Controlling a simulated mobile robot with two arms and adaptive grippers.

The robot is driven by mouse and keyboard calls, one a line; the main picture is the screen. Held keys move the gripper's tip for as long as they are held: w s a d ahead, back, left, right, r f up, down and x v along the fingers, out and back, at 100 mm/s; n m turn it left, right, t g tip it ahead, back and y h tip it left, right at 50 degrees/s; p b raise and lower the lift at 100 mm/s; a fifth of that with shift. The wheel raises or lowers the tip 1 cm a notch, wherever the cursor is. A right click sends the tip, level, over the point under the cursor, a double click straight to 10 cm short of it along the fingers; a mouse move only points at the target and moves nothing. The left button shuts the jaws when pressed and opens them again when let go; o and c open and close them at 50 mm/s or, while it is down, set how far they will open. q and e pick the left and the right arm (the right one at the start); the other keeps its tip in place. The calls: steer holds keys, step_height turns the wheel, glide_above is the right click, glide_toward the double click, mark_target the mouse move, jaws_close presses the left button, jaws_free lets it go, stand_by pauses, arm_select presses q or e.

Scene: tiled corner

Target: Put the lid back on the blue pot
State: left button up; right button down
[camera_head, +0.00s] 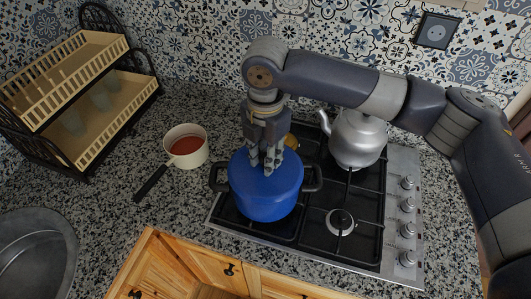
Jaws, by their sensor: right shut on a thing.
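The blue pot (266,207) stands on the left side of the stove, with dark handles on its left and right. Its blue lid (258,181) covers the top of the pot. I cannot tell whether the lid rests fully on the rim. My right gripper (269,165) points down from above at the middle of the lid and is shut on it. The lid's knob is hidden between the fingers. My left gripper is not in view.
A silver kettle (357,139) stands at the stove's back right, below my right arm. A white saucepan (187,147) with red contents is left of the pot, its black handle pointing front left. A dish rack (83,92) and sink (36,254) are at left. The front right burner (341,222) is empty.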

stand_by(0.4)
steer(key=c, duration=1.3)
jaws_free()
steer(key=shift+o, duration=0.5)
steer(key=o, duration=0.4)
step_height(320, 180, up, 7)
steer(key=p, duration=0.8)
